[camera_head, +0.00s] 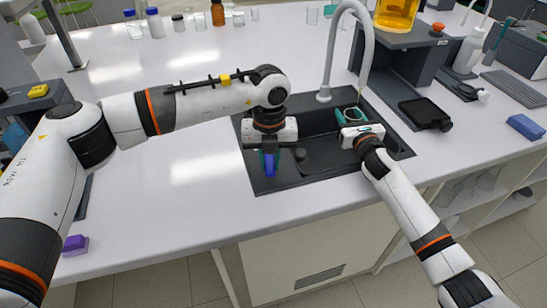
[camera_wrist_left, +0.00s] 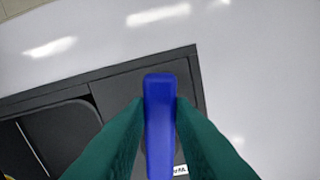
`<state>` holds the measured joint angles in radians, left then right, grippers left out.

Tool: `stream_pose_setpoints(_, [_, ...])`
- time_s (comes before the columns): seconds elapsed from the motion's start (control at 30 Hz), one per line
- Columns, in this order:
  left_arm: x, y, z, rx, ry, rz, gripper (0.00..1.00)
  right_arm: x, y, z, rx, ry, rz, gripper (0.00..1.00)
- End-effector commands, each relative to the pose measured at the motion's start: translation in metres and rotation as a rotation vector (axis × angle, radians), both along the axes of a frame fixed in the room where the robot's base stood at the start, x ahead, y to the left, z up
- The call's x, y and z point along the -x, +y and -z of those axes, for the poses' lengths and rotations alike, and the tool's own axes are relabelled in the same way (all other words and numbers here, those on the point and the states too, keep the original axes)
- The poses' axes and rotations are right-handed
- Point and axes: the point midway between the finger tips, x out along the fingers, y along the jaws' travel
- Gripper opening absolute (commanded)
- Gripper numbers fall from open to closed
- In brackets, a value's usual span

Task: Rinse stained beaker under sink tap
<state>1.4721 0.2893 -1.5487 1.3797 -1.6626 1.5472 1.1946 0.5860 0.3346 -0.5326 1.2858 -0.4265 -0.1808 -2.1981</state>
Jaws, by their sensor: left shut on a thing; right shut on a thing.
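The sink (camera_head: 320,118) is a dark basin set in the white bench, with a grey curved tap (camera_head: 369,45) standing behind it. My right gripper (camera_head: 351,118) is shut at the right part of the sink, below the tap spout. What it holds looks like the rim of a clear beaker (camera_head: 353,111); stains cannot be made out. My left gripper (camera_head: 269,162) points down over the sink's left drainboard. It is shut on a blue bar-shaped object (camera_wrist_left: 165,110), which also shows below its fingers in the head view (camera_head: 270,167).
A black tray-like item (camera_head: 425,114) and a blue block (camera_head: 526,127) lie to the right. Bottles (camera_head: 155,22) line the back. The bench left of the sink is largely clear.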

Motion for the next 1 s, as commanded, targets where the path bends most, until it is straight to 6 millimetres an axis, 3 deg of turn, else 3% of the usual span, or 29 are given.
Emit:
stream_pose_setpoints(0.33, [0.0, 0.001, -0.001, 0.001, 0.0, 0.022, 0.0, 0.0, 0.0, 0.0, 0.0, -0.001, 0.0, 0.22])
stream_pose_setpoints(0.37, [0.0, 0.001, -0.001, 0.001, 0.0, 0.022, 0.27, 0.0, 0.0, 0.0, 0.0, -0.001, 0.0, 0.22])
stream_pose_setpoints(0.47, [0.0, 0.001, -0.001, 0.001, 0.0, 0.022, 0.43, 0.0, 0.0, 0.0, 0.0, -0.001, 0.0, 0.22])
stream_pose_setpoints(0.77, [0.0, 0.001, -0.002, 0.001, 0.0, 0.021, 0.44, 0.0, 0.0, 0.0, 0.0, -0.001, 0.0, 0.22])
stream_pose_setpoints(1.0, [-0.001, 0.001, -0.029, 0.001, -0.003, 0.021, 0.44, 0.0, 0.0, 0.0, 0.0, -0.001, 0.0, 0.22])
